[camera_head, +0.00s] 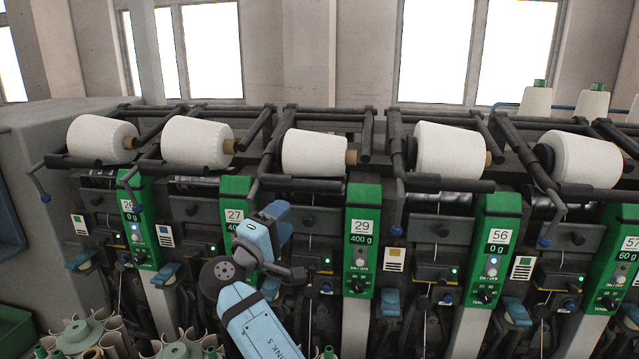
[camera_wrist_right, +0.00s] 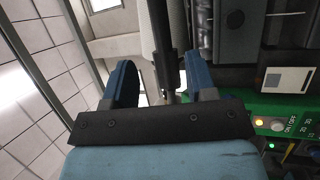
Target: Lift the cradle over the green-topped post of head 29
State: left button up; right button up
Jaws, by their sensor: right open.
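The post of head 29 (camera_head: 361,252) has a green top with a white "29" label and a "400 g" display. To its left, the dark cradle (camera_head: 310,185) of this head holds a white yarn cone (camera_head: 314,153) on a brown tube. The cradle's left arm runs down toward my right gripper (camera_head: 280,214), which hides its lower end. My right gripper is open, its blue fingers pointing up in front of the machine. In the right wrist view, a dark bar (camera_wrist_right: 165,62) reaches between the two spread fingers; I cannot tell whether they touch it. My left gripper is not in view.
Neighbouring posts 27 (camera_head: 233,205) and 56 (camera_head: 492,250) stand on either side, with more cradles and cones along the row. A dark crossbar rail runs behind the cones. Pale tubes and green-topped bobbins (camera_head: 85,335) fill the lower left.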

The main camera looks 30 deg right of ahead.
aim_at(312, 188)
jog(key=p+x, duration=0.3)
jog(key=x, duration=0.9)
jog(key=shift+r, duration=0.15)
jog(key=shift+w+d+p, duration=0.2)
jog(key=shift+d+p, duration=0.15)
jog(key=shift+d, duration=0.1)
pick_arm(q)
jog(key=r, duration=0.3)
jog(key=shift+a+r, duration=0.25)
jog(key=shift+a, duration=0.05)
jog(key=shift+s, duration=0.1)
